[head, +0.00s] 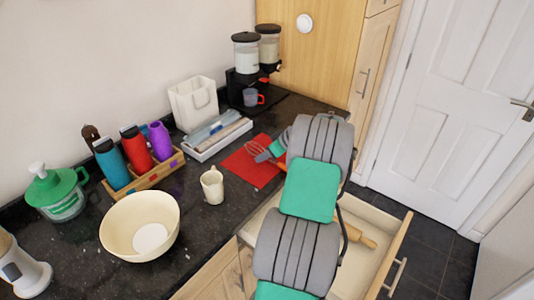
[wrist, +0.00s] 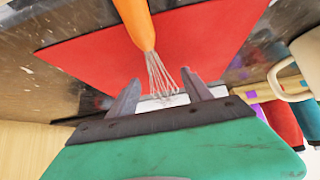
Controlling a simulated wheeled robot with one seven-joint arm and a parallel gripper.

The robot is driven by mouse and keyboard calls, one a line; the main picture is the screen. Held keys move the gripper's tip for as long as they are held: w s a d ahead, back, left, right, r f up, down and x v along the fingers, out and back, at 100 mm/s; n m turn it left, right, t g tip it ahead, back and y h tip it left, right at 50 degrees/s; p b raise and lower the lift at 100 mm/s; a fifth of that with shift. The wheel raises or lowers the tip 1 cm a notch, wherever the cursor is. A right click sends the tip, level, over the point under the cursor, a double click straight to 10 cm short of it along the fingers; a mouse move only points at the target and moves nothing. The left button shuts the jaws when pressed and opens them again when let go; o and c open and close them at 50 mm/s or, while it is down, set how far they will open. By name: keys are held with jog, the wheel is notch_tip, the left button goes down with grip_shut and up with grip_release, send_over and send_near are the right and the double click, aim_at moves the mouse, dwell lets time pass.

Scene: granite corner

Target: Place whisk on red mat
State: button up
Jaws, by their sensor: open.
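The whisk (head: 253,149) has wire loops and an orange handle. It appears to lie on the red mat (head: 245,168), with its handle pointing toward the drawer side and partly hidden by my arm. In the wrist view the whisk's orange handle (wrist: 136,22) runs in from the top edge, and its wires reach toward the gap between my fingers, over the red mat (wrist: 85,62). My gripper (head: 265,153) is low over the mat. In the wrist view my gripper (wrist: 163,92) is open, its two fingers apart on either side of the wire end.
An open drawer (head: 386,251) with a rolling pin (head: 356,236) stands below the counter edge, under my arm. A cream mug (head: 212,186) and a large bowl (head: 140,226) are left of the mat. A white tray (head: 218,143) and dispensers (head: 246,54) stand behind.

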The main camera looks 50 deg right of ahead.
jog(key=shift+r, duration=0.2)
jog(key=a+b+v, duration=0.1)
jog(key=b+v, duration=0.1)
jog(key=v, duration=1)
jog(key=w+a+r+g, duration=0.15)
jog(key=w+a, duration=0.25)
jog(key=a, duration=0.8)
jog(key=w+a+r+g, duration=0.1)
jog(key=w+a+r, duration=0.15)
jog(key=a, duration=0.95)
jog(key=s+a+f+g, duration=0.1)
jog(key=s+a, duration=0.5)
jog(key=a, duration=0.4)
jog(key=s+a+f+g, duration=0.1)
jog(key=s+a+f, duration=0.1)
jog(key=s+a, duration=0.5)
jog(key=a, duration=0.2)
jog(key=shift+s+a+f+m+h, duration=0.25)
jog(key=shift+a+m+h, duration=0.15)
jog(key=shift+c, duration=0.2)
